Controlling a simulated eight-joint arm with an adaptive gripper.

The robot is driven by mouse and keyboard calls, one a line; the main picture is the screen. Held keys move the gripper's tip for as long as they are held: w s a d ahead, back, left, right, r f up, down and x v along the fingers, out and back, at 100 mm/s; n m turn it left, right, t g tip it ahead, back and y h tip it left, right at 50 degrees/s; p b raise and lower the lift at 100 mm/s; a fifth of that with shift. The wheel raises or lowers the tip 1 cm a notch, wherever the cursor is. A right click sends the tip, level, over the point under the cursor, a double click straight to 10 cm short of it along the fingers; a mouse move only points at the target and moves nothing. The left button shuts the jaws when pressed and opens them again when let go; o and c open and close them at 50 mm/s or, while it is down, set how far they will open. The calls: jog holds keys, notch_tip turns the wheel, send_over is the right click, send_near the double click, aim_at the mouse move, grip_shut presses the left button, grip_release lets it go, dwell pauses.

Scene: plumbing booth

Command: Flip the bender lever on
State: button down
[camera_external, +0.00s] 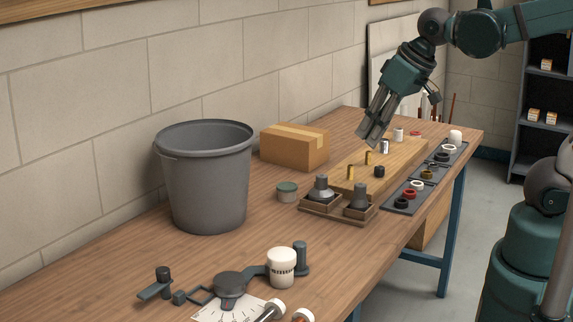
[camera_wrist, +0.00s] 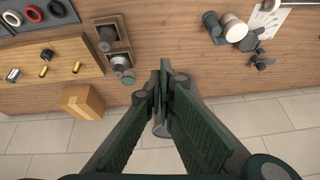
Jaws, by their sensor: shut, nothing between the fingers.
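The bender (camera_external: 231,284) is a dark round-headed device at the near end of the bench in the external view. A dark arm runs right from it to an upright grey cylinder (camera_external: 301,257). A short dark handle with an upright knob (camera_external: 161,282) lies to its left. I cannot tell for certain which part is the lever. The bender also shows at the upper right in the wrist view (camera_wrist: 249,42). My gripper (camera_external: 373,137) is shut and empty, held in the air well away from the bender; its fingertips meet in the wrist view (camera_wrist: 161,84).
A grey bucket (camera_external: 205,180) and a cardboard box (camera_external: 295,147) stand along the wall. A wooden block (camera_external: 400,160) with fittings, a dark tray of rings (camera_external: 403,206) and weights in wooden holders (camera_external: 321,190) are at the far part. A white pot (camera_external: 282,268) stands beside the bender.

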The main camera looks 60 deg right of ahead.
jog(key=w+a+f+m+g+p, duration=0.2)
jog(key=w+a+f+m+g, duration=0.1)
jog(key=w+f, duration=0.4)
jog(key=w+a+f+m+g+y+p, duration=0.1)
jog(key=w+a+f+m+g+p, duration=0.1)
jog(key=w+a+f+g, duration=0.2)
jog(key=w+a+f, duration=0.3)
jog(key=w, duration=0.4)
jog(key=shift+a+f+m+g+p, duration=0.15)
jog(key=shift+f+m+g+p, duration=0.05)
jog(key=shift+m+g+p, duration=0.2)
dwell(0.4)
dwell(0.3)
jog(key=x, duration=0.9)
jog(key=shift+s+a+f, duration=0.15)
jog(key=shift+f, duration=0.1)
jog(key=shift+s+a+f, duration=0.15)
jog(key=shift+s+f, duration=0.05)
jog(key=shift+f, duration=0.05)
jog(key=shift+s+a, duration=0.5)
jog(key=shift+s, duration=0.25)
jog(key=shift+s+a, duration=0.5)
jog(key=shift+s, duration=0.25)
jog(key=shift+s, duration=0.1)
